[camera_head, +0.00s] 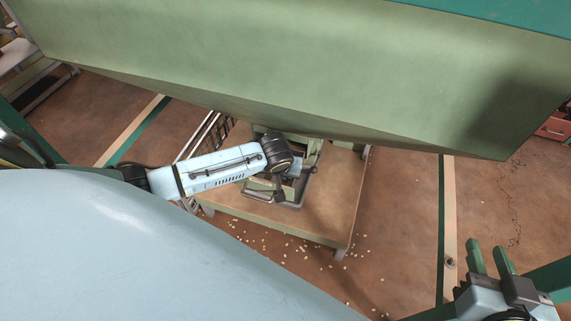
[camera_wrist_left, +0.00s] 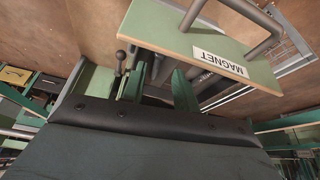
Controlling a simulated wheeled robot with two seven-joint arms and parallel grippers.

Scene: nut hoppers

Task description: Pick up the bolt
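No bolt can be made out for certain. A small dark round item (camera_head: 449,262) lies on the pale floor stripe beside my right gripper; it is too small to tell what it is. My right gripper (camera_head: 487,250) is at the lower right with its two green fingers apart and nothing seen between them. My left arm reaches in from the left to the table, where its gripper is hard to make out behind the wrist. In the left wrist view, my left gripper (camera_wrist_left: 158,75) has its green fingers apart, near a green panel (camera_wrist_left: 165,25) labelled MAGNET with a bar handle.
A large green hopper (camera_head: 290,55) hangs across the top of the head view. Below it stands a brown table (camera_head: 322,222) with a wire rack (camera_head: 208,137). Small pale pieces (camera_head: 290,245) lie scattered on the floor. A red box (camera_head: 553,127) is at the right edge.

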